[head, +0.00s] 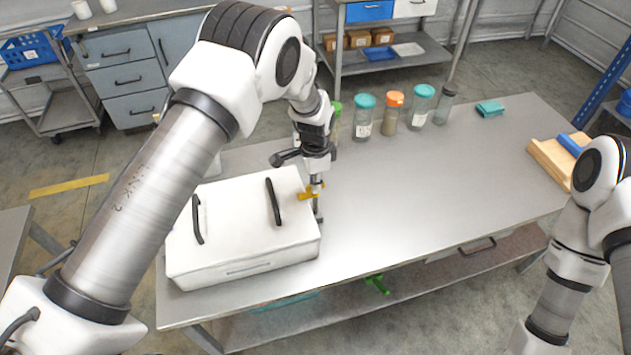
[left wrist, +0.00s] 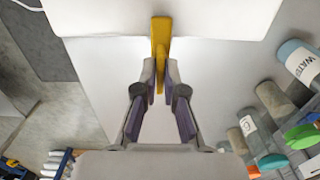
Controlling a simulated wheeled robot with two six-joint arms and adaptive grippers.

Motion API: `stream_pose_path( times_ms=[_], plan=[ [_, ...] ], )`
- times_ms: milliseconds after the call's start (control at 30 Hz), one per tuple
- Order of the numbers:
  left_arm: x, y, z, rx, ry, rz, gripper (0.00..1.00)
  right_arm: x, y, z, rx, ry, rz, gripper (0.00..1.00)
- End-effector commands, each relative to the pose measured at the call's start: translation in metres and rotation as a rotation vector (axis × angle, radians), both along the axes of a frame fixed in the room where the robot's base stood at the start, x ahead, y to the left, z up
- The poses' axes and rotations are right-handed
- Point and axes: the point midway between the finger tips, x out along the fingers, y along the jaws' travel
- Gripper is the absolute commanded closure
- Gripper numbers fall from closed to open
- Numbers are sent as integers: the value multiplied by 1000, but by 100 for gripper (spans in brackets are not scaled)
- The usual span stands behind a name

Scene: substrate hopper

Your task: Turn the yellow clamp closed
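The yellow clamp (head: 305,192) sits at the right side of a white box (head: 245,235) with two black handles on its lid. In the left wrist view the clamp's yellow handle (left wrist: 160,38) stands upright in the picture, its lower part between my fingertips. My left gripper (head: 318,207) points down at the clamp in the head view. In the left wrist view its fingers (left wrist: 160,78) are close together on both sides of the handle and appear to touch it. My right arm shows at the right edge, but its gripper is out of view.
The box stands at the left end of a grey metal table (head: 430,185). Several jars, one an orange-lidded jar (head: 392,114), stand along the back. A teal item (head: 490,109) and a wooden block (head: 553,160) lie farther right. The table's middle is clear.

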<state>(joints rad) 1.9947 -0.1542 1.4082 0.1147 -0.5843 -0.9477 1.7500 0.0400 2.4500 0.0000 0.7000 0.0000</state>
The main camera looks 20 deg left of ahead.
Motion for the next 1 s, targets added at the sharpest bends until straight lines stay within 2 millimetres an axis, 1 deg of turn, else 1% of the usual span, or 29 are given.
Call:
stream_pose_path(
  times_ms=[33, 67, 433, 533, 667, 800, 900, 1000],
  plan=[
    [-5, 0, -5, 1, 15, -1, 74, 0, 0, -1, 0, 0, 0, 61],
    [-5, 0, -5, 2, 14, -1, 67, 0, 0, -1, 0, 0, 0, 61],
    [-1, 0, -1, 0, 4, 1, 67, 0, 0, 0, 0, 0, 0, 61],
    [-1, 0, 6, 1, 3, 1, 67, 0, 0, 0, 0, 0, 0, 61],
    [0, 0, 30, 1, -1, 0, 67, 0, 0, 0, 0, 0, 0, 61],
    [0, 0, 67, 1, 1, 1, 67, 0, 0, 0, 0, 0, 0, 61],
    [0, 0, 91, 0, 1, 1, 67, 0, 0, 0, 0, 0, 0, 61],
    [-1, 0, 108, 0, 4, 1, 67, 0, 0, 0, 0, 0, 0, 61]
  ],
)
